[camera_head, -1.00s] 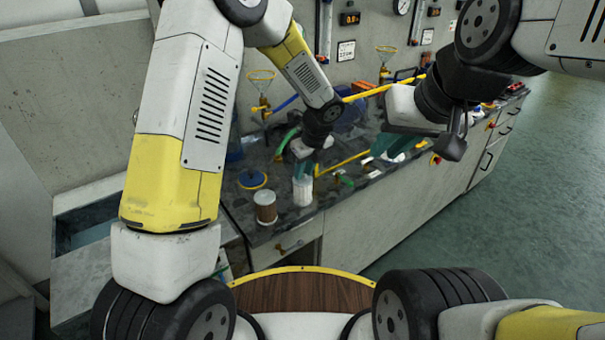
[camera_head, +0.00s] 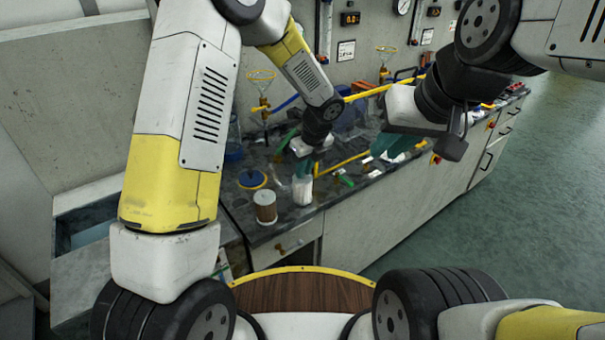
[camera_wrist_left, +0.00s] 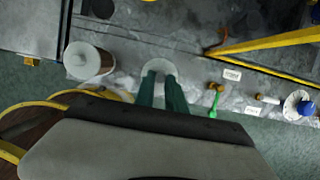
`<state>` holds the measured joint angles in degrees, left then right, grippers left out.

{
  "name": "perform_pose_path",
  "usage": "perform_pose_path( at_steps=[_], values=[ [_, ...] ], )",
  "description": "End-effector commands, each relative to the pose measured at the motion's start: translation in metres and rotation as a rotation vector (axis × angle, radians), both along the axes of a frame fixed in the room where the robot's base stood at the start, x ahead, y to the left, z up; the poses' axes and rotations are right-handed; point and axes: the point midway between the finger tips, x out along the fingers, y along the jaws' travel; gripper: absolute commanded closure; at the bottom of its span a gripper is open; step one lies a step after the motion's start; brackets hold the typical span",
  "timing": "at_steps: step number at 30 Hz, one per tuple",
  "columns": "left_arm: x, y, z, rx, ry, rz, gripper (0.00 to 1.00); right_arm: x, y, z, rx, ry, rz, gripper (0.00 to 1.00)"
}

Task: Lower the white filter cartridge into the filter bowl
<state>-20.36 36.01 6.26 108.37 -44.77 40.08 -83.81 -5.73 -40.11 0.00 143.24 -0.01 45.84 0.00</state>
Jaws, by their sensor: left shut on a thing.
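The white filter cartridge (camera_head: 301,190) is a pale upright cylinder near the bench's front edge. Its round top (camera_wrist_left: 158,67) shows in the left wrist view between the two green fingers. My left gripper (camera_head: 303,168) comes down on it from above and is shut on its upper part. I cannot make out the filter bowl as a separate thing, nor tell whether the cartridge's lower end is inside it or touching the bench. My right gripper (camera_head: 396,146) hangs over the bench's front edge to the right; its finger gap is unclear.
A brown cylinder with a white top (camera_head: 265,207) stands just left of the cartridge. A blue and yellow round part (camera_head: 252,179) lies behind it. A yellow pipe (camera_head: 352,158) and a green-handled valve (camera_head: 345,179) are to the right. The bench (camera_head: 240,212) has a drawer front below.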

Motion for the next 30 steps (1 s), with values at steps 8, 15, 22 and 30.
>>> perform_pose_path(
  at_steps=[8,15,22,30],
  values=[
    [0.0,0.0,0.021,-0.001,-0.001,0.002,1.0,0.0,0.0,0.0,0.0,0.0,0.0,0.82],
    [0.001,0.0,0.038,-0.002,-0.001,0.0,1.0,0.0,0.0,0.0,0.0,0.0,0.0,0.82],
    [0.0,0.0,0.054,-0.001,-0.002,-0.001,1.0,0.0,0.0,0.0,0.0,0.0,0.0,0.82],
    [0.001,0.0,0.073,-0.002,-0.003,0.0,1.0,0.0,0.0,0.0,0.0,0.0,0.0,0.82]
  ],
)
